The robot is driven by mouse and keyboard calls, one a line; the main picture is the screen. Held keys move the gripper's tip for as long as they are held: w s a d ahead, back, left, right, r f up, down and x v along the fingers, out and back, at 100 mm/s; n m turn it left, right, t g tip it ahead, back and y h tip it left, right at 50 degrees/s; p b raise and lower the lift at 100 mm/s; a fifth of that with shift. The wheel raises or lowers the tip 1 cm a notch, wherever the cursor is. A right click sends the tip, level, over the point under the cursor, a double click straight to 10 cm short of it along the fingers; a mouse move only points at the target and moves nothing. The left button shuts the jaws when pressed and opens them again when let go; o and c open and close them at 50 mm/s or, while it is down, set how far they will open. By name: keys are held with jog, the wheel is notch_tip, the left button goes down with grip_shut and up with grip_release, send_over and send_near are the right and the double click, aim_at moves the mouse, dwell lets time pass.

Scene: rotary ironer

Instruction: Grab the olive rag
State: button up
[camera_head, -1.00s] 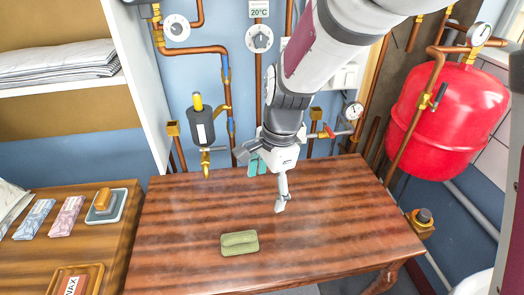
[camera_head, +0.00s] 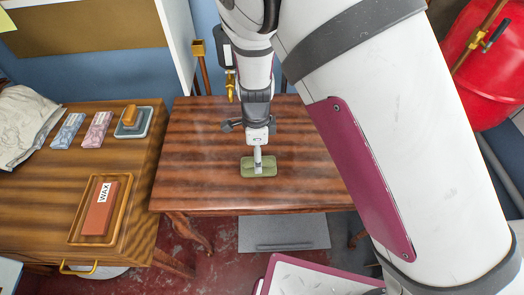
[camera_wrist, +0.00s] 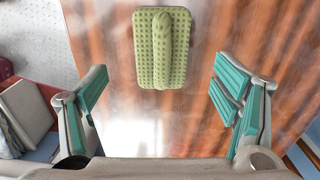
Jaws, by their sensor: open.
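The olive rag (camera_head: 246,168) lies on the dark wooden table, near its front edge. It is a green, waffle-textured folded cloth with a raised ridge along its middle. In the wrist view the rag (camera_wrist: 162,48) lies ahead of my gripper (camera_wrist: 162,100), centred between the two fingers and beyond their tips. My gripper has its teal-padded fingers spread wide, with nothing between them. In the head view my gripper (camera_head: 258,160) is over the rag and covers part of it. The gap between them in height is hard to tell.
The table (camera_head: 200,135) is otherwise clear. A side table on the left holds a tray (camera_head: 76,238) with a wax block (camera_head: 101,210), several folded cloths and a dish with a brush (camera_head: 131,118). A red tank (camera_head: 490,60) stands at the right.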

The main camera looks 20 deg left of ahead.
jog(key=shift+w+d+f, duration=0.1)
jog(key=shift+w+f, duration=0.05)
jog(key=shift+f, duration=2.85)
jog(key=shift+c, duration=0.3)
jog(key=c, duration=1.1)
